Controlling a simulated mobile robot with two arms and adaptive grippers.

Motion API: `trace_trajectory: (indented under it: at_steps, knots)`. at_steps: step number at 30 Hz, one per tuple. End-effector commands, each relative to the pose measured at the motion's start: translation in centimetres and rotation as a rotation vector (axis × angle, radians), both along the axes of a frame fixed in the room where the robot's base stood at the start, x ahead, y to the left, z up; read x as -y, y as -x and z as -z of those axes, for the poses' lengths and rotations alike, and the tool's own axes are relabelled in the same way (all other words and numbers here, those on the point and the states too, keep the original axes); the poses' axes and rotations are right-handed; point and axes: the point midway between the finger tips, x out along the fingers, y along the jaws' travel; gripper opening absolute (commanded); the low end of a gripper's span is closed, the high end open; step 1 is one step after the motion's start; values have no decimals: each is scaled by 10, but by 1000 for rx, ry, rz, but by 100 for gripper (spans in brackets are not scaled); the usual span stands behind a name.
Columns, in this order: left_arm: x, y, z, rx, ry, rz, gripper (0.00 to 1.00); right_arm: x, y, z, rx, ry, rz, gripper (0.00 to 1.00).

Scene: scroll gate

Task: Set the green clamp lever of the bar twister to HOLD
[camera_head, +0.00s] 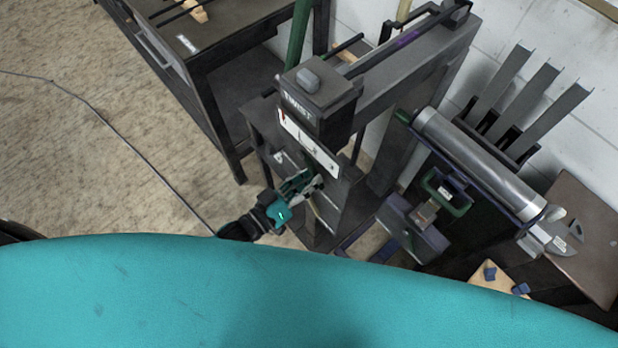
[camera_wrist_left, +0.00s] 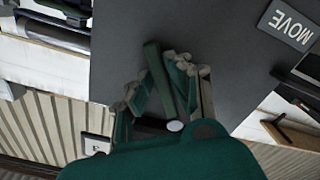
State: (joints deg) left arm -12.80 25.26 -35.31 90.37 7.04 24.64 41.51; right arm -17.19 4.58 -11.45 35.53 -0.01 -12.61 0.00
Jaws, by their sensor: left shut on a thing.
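The bar twister (camera_head: 318,90) is a dark machine with a box marked TWIST and a white front plate (camera_head: 309,144). In the left wrist view, the green clamp lever (camera_wrist_left: 154,68) is a dark green bar against a dark grey panel (camera_wrist_left: 225,60). My left gripper (camera_head: 303,184) is at the front of the machine, below the white plate. In the left wrist view its fingers (camera_wrist_left: 163,88) are closed around the lever, whose end sticks out past them. A MOVE label (camera_wrist_left: 287,24) is on the panel, right of the lever. No HOLD label is readable. My right gripper does not show.
A dark workbench (camera_head: 215,60) stands left of the twister. To the right are a metal roller (camera_head: 478,165), a green-framed fixture (camera_head: 445,192) and a brown board (camera_head: 585,235). A thin cable (camera_head: 130,150) crosses the open floor at left.

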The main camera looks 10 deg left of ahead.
Motion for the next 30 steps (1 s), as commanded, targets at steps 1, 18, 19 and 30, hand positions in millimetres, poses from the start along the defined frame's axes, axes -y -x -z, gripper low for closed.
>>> trace_trajectory:
  at_steps: [1,18,19,30]
  knots:
    - [1,1,1,-5,5,1,0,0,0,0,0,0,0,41]
    - [1,0,0,-3,4,0,38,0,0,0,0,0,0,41]
    - [1,0,0,-1,4,0,38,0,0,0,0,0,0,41]
    - [-27,37,1,-7,1,1,38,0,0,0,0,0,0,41]
